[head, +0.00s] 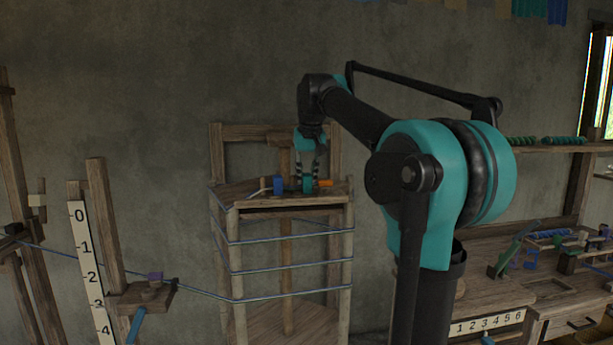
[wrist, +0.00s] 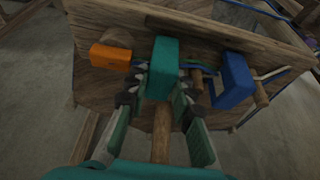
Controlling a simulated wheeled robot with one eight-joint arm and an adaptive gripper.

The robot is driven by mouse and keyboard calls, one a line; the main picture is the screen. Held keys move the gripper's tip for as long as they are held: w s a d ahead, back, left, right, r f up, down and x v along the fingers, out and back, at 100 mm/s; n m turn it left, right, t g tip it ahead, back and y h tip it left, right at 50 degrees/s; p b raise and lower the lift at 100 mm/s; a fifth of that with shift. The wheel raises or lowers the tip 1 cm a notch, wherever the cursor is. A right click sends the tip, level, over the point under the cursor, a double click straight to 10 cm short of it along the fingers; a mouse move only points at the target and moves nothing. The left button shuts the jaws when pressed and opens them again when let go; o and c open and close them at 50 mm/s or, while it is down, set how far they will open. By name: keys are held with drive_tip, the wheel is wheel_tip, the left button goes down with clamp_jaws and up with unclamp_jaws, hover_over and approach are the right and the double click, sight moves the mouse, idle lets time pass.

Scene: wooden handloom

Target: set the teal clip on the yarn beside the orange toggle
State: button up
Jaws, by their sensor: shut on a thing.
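My gripper (head: 307,170) reaches down to the wooden top of a small slatted frame. It is shut on the teal clip (wrist: 164,68), whose block stands between the fingers (wrist: 164,92) in the wrist view. The teal clip also shows small in the head view (head: 307,185). The orange toggle (wrist: 111,56) lies left of the clip in the wrist view, with a gap between them; in the head view the toggle (head: 325,183) is just right of the clip. Blue yarn (wrist: 201,66) shows right of the clip; its contact with the clip is hidden.
A blue block (wrist: 237,80) on a peg stands right of the clip in the wrist view. The frame's wooden top (head: 240,194) has posts behind it. Blue yarn (head: 290,296) wraps its legs. A numbered board (head: 90,270) stands left; a cluttered bench (head: 490,257) stands right.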

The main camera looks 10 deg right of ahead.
idle(0.3)
drive_tip(key=o, duration=1.1)
drive_tip(key=o, duration=0.5)
drive_tip(key=shift+r, duration=3.5)
